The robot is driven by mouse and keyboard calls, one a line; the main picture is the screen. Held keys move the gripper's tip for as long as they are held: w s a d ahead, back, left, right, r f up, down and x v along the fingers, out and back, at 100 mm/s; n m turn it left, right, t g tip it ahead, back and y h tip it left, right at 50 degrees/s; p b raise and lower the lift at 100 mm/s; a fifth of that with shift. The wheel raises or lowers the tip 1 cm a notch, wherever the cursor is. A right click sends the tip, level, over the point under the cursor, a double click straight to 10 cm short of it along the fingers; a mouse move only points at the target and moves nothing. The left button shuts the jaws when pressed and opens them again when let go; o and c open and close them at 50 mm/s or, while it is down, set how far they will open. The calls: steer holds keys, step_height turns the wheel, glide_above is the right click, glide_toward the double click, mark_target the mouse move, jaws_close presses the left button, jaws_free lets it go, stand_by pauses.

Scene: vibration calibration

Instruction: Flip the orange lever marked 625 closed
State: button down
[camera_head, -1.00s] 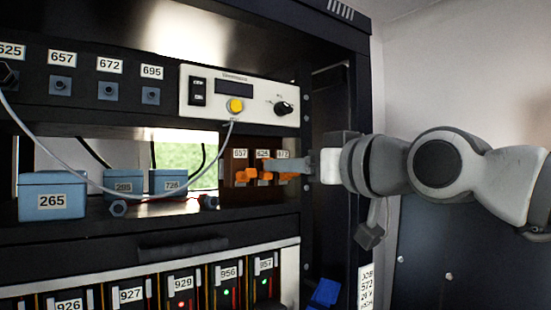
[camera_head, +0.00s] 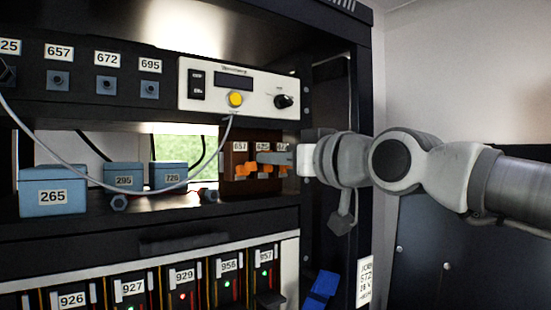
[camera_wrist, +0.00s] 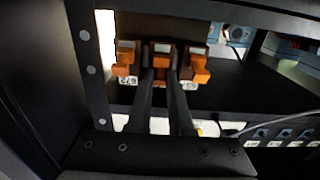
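Three orange levers sit on brown blocks in the rack. In the head view the labels read 657, 625 and 672 from left to right, the last two partly covered. The middle lever, 625 (camera_wrist: 161,61), points out between the fingertips of my gripper (camera_wrist: 161,76) in the wrist view, its label hidden. The two fingers are apart, one on each side of it; whether they touch it is unclear. In the head view my gripper (camera_head: 264,158) reaches in from the right. Lever 672 (camera_wrist: 121,70) is left and lever 657 (camera_wrist: 200,74) right in the wrist view.
The neighbouring levers stand close on both sides of my fingers. A white instrument (camera_head: 240,88) with a yellow button is above. A grey cable (camera_head: 160,196) hangs to the left, near blue boxes (camera_head: 52,203). The rack's dark side post is at the right.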

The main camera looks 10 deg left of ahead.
steer(key=shift+r, duration=0.1)
steer(key=p, duration=0.2)
steer(key=g+h+p, duration=0.1)
steer(key=p, duration=0.2)
steer(key=shift+w+r+h, duration=0.1)
steer(key=shift+r+h, duration=0.2)
steer(key=shift+r, duration=0.05)
steer(key=c, duration=0.8)
jaws_free()
steer(key=shift+w+a+f+g, duration=0.1)
steer(key=shift+a+f+g, duration=0.1)
steer(key=shift+g, duration=0.1)
steer(key=shift+d, duration=0.15)
steer(key=b+v, duration=0.3)
steer(key=v, duration=1.4)
steer(key=shift+s+r, duration=0.15)
steer(key=shift+s, duration=0.05)
